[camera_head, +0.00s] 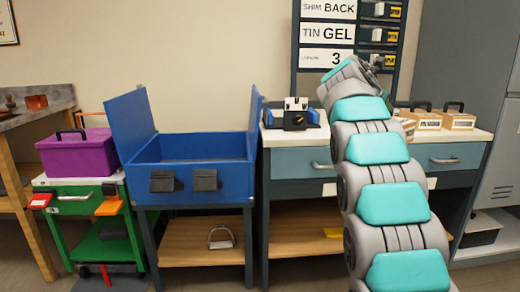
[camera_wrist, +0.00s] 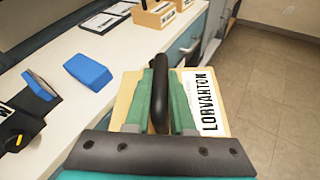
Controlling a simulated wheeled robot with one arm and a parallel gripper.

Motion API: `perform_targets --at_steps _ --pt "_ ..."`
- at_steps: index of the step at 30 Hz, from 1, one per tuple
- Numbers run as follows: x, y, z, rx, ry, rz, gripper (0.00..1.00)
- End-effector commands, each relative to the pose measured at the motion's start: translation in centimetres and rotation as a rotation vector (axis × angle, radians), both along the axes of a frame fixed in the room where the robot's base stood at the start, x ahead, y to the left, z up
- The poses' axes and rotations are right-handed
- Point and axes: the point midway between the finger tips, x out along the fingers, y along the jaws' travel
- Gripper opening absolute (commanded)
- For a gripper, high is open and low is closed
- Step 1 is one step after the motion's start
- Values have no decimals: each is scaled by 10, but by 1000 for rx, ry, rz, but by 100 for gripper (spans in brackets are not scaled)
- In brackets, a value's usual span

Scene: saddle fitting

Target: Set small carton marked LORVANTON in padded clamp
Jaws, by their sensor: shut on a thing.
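The small carton (camera_wrist: 212,108) is tan with a white label reading LORVANTON and a black arched handle (camera_wrist: 160,95). My gripper (camera_wrist: 162,88) has green fingers on both sides of this handle and is shut on it. The carton's underside is hidden, so I cannot tell whether it touches the counter. The padded clamp (camera_head: 295,118) stands on the left part of the white counter. In the wrist view its blue pads (camera_wrist: 90,70) are to the left of the carton, with a gap between them. In the head view my arm hides the gripper.
Other tan cartons with black handles (camera_head: 459,118) stand on the right of the white counter (camera_wrist: 75,120). An open blue box (camera_head: 205,178) stands left of the counter. A purple case (camera_head: 77,155) sits on a green cart. A dark sign board (camera_head: 328,32) hangs behind.

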Motion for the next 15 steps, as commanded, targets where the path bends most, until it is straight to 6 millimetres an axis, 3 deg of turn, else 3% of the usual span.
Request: perform_targets --at_steps 1,7,15 --pt "8 21 -10 -2 8 47 0" --pt "33 101 -51 -2 6 225 0" --pt "38 200 -119 -4 8 432 0"
